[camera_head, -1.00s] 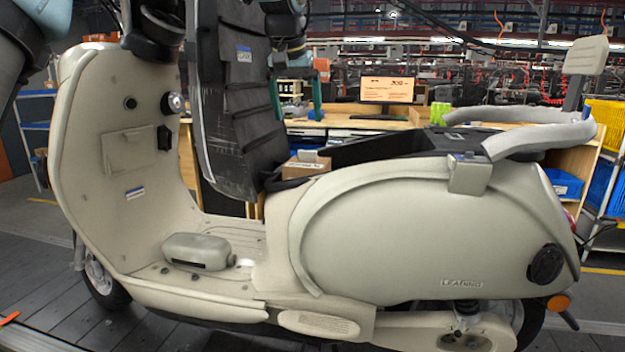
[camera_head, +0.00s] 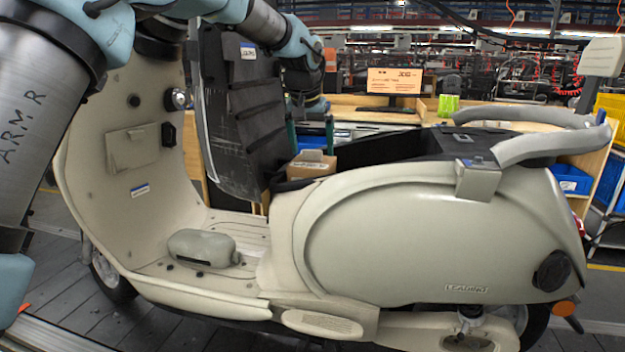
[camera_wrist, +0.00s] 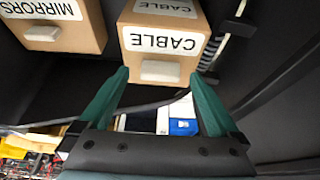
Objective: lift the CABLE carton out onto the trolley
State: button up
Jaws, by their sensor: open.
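The CABLE carton (camera_wrist: 160,56) is a brown box with white labels and a pale tab on its front, in the upper middle of the wrist view. It sits inside a dark compartment. My gripper (camera_wrist: 160,78) is open, with one green finger near each lower side of the carton's front. I cannot tell if they touch it. In the head view my gripper (camera_head: 310,138) points down behind the scooter's seat. A brown carton (camera_head: 311,168) shows just below it at the compartment's edge; its label is unreadable. I cannot make out the trolley.
A MIRRORS carton (camera_wrist: 82,35) stands left of the CABLE carton. A coiled spring part (camera_wrist: 212,50) runs close on its right. The cream scooter (camera_head: 420,235) and its raised dark seat (camera_head: 245,110) stand around the compartment. A screen (camera_head: 394,81) stands behind.

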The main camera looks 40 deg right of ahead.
jog(key=shift+f, duration=0.2)
grip_shut()
dwell(0.7)
